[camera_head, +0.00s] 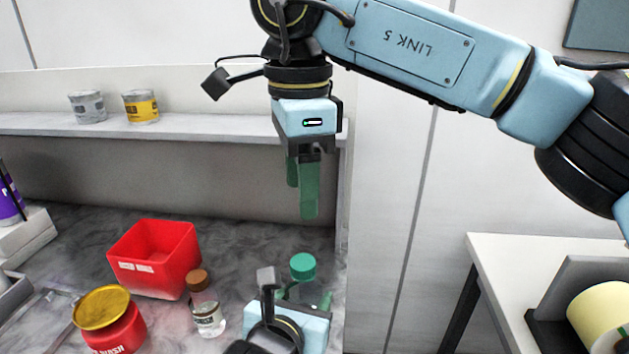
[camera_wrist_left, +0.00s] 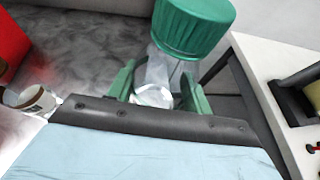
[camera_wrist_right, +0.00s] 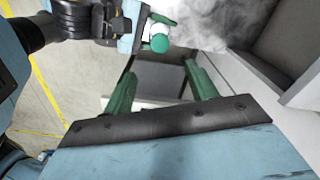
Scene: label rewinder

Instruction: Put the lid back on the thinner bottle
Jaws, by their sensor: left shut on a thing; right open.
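My left gripper (camera_head: 303,299) is shut on a clear bottle (camera_wrist_left: 158,72), seen between its green fingers in the left wrist view. A ribbed green lid (camera_head: 302,266) sits at the top of this bottle; it also shows in the left wrist view (camera_wrist_left: 193,25) and the right wrist view (camera_wrist_right: 160,43). I cannot tell whether it is screwed tight. My right gripper (camera_head: 301,200) is open and empty, pointing down above the green lid with a clear gap. The bottle's lower part is mostly hidden by my left gripper in the head view.
A small clear bottle with a brown cap (camera_head: 198,279) stands left of my left gripper. A red bin (camera_head: 155,262) and a red jar with a gold lid (camera_head: 103,308) stand farther left. Two small jars sit on the shelf (camera_head: 180,124). A white table (camera_head: 520,250) is at right.

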